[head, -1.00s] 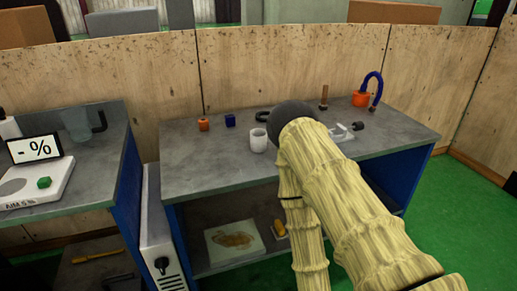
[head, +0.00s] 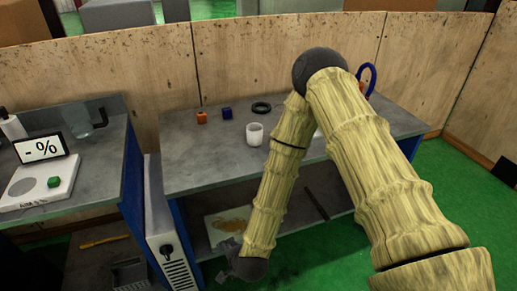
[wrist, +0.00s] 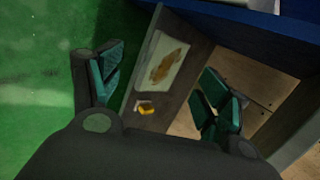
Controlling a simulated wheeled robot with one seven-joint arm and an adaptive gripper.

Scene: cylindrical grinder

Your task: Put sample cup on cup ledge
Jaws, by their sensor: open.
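A white cup (head: 254,134), which looks like the sample cup, stands upright on the grey tabletop (head: 205,160) of the middle workbench. My gripper (head: 232,271) is low in front of this bench, below the tabletop and apart from the cup. In the wrist view my gripper (wrist: 163,62) has its two fingers spread wide with nothing held between them. The cup is not visible in the wrist view. I cannot make out which part is the cup ledge; my arm covers the right part of the tabletop.
A white tray with a brown patch (wrist: 165,60) and a small yellow item (wrist: 147,111) are on the lower shelf. Orange (head: 201,117) and blue (head: 227,112) blocks and a black ring (head: 261,107) lie behind the cup. A scale (head: 38,187) stands on the left bench.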

